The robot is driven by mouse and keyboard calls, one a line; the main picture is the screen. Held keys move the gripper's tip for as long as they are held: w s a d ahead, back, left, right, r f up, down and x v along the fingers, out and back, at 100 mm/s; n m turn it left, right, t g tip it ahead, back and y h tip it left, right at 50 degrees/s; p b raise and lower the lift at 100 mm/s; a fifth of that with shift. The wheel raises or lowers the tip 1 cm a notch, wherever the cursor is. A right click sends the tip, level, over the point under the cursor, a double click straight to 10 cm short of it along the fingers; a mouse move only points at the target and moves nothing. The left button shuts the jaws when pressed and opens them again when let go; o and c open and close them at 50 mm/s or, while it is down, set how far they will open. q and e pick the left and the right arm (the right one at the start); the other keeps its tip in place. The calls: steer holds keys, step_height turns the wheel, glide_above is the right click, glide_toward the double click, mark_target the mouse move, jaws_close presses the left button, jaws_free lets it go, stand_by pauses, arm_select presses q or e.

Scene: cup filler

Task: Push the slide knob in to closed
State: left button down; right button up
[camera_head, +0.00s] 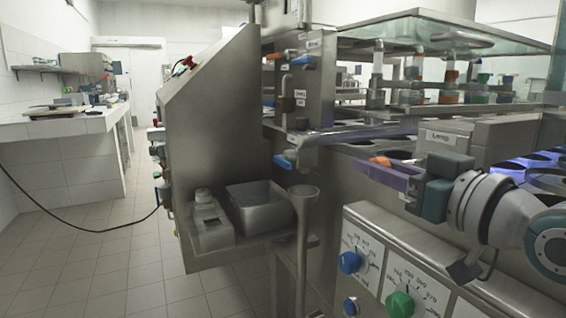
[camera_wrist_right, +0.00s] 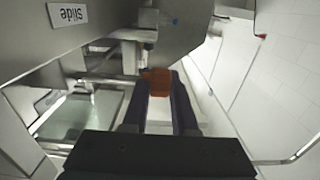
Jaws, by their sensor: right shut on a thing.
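The slide knob is a small orange piece (camera_head: 381,160) on the right of the head view, beside the machine's metal face. My right gripper (camera_head: 372,167) is at the knob, its dark purple fingers coming in from the right. In the wrist view the orange knob (camera_wrist_right: 157,80) sits between the tips of my right gripper's fingers (camera_wrist_right: 160,84), which are shut on it. The fingers cover part of the knob. A label reading "Slide" (camera_wrist_right: 68,13) is on the metal beside it. My left gripper is not in view.
Blue (camera_head: 350,262) and green (camera_head: 399,304) dials sit on the panel below my right arm. Several labelled valves with blue and orange handles (camera_head: 284,162) stand left of the gripper. A metal bin (camera_head: 262,207) is on a low shelf. The tiled floor at left is clear apart from a cable.

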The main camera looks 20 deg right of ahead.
jaws_close()
stand_by(0.9)
